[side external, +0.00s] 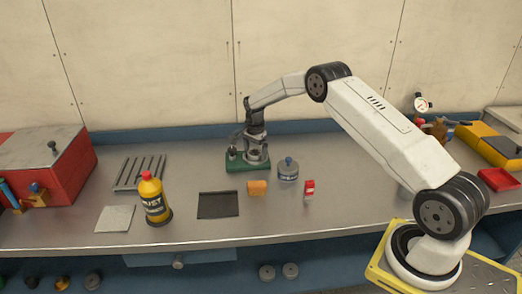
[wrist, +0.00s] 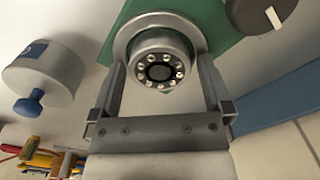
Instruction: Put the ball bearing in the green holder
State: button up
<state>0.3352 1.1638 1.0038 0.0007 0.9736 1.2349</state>
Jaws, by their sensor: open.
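The green holder (side external: 247,167) stands on the bench below my gripper (side external: 256,145); its green body also shows at the top of the wrist view (wrist: 222,28). The ball bearing (wrist: 160,70), a grey ring with several shiny balls around a dark centre, is at a round grey collar (wrist: 123,45) of the holder. My gripper (wrist: 161,62) is open, with one finger on either side of the bearing. I cannot tell whether the fingers touch it or how deep it sits. In the side view my gripper partly hides the bearing.
A grey canister with a blue knob (side external: 288,170), an orange block (side external: 257,188) and a small red-and-white item (side external: 309,190) stand close by. The bench front is partly clear.

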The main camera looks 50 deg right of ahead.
aim_at(255, 153)
jog(key=shift+r, duration=0.1)
notch_tip(255, 153, up, 12)
dwell(0.6)
jog(key=shift+a, duration=0.1)
dwell(0.5)
jog(key=s+a+r+n+t, duration=0.1)
jog(key=s+a+r+n, duration=0.1)
jog(key=s+a+n, duration=0.8)
jog(key=s+a+f+n, duration=0.1)
jog(key=s+a+n, duration=0.3)
jog(key=s, duration=0.5)
jog(key=s+a+f+n+t, duration=0.1)
jog(key=s+a+n, duration=0.3)
jog(key=s, duration=0.5)
jog(key=shift+s+a+t, duration=0.3)
jog(key=shift+s+a, duration=0.1)
jog(key=shift+a, duration=0.4)
